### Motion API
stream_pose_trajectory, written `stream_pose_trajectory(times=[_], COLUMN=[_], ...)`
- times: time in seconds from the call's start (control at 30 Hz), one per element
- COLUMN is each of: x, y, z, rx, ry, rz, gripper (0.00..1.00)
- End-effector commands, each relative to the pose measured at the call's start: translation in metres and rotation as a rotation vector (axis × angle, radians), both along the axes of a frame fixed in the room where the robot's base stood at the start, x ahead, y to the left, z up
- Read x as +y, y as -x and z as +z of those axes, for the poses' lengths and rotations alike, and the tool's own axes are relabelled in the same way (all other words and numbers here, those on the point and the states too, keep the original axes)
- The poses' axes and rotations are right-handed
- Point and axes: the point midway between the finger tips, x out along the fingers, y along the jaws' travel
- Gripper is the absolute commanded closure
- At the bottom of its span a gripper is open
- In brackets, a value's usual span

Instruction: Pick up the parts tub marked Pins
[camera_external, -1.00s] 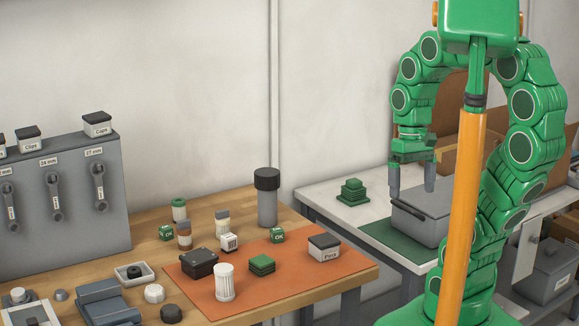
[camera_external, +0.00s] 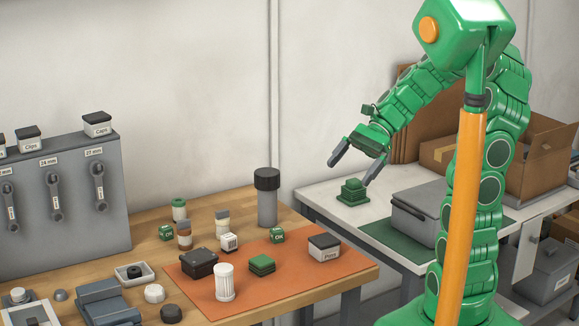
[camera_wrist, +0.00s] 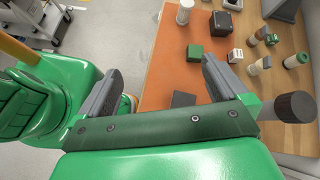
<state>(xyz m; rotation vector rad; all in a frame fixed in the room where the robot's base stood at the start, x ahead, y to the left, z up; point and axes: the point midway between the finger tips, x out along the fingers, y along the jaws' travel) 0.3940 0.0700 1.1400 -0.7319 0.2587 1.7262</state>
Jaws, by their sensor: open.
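The parts tub marked Pins (camera_external: 324,250) is a white box with a dark grey lid. It stands upright on the right end of the orange mat (camera_external: 235,295). In the wrist view, a dark square that looks like its lid (camera_wrist: 183,100) shows between the fingers, near the gripper's palm bar; its label cannot be seen there. My gripper (camera_external: 355,165) is open and empty, above and to the right of the tub in the external view, clear of it. In the wrist view the gripper (camera_wrist: 162,72) has its fingers wide apart.
On the mat stand a green block (camera_external: 262,265), a white ribbed cylinder (camera_external: 225,282) and a black box (camera_external: 199,262). A tall dark-capped cylinder (camera_external: 267,200) is behind. Other tubs marked Clips (camera_external: 29,139) and Caps (camera_external: 97,125) sit on the grey cabinet (camera_external: 75,235).

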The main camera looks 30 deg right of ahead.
Motion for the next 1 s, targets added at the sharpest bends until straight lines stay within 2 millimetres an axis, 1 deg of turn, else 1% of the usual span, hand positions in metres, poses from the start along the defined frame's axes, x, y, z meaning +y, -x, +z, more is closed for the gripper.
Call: stream_pose_trajectory(times=[0.03, 0.1, 0.47, 0.87, 1.0], x=[-0.004, -0.008, -0.034, -0.032, -0.033], y=[-0.010, -0.021, -0.065, -0.063, -0.064], z=[0.000, 0.001, 0.004, -0.081, -0.116], rx=[0.033, 0.076, 0.244, 0.243, 0.242], ry=[-0.035, -0.075, -0.240, -0.235, -0.235], rz=[-0.049, -0.108, -0.331, -0.323, -0.325], gripper=[0.00, 0.00, 0.00, 0.00, 0.00])
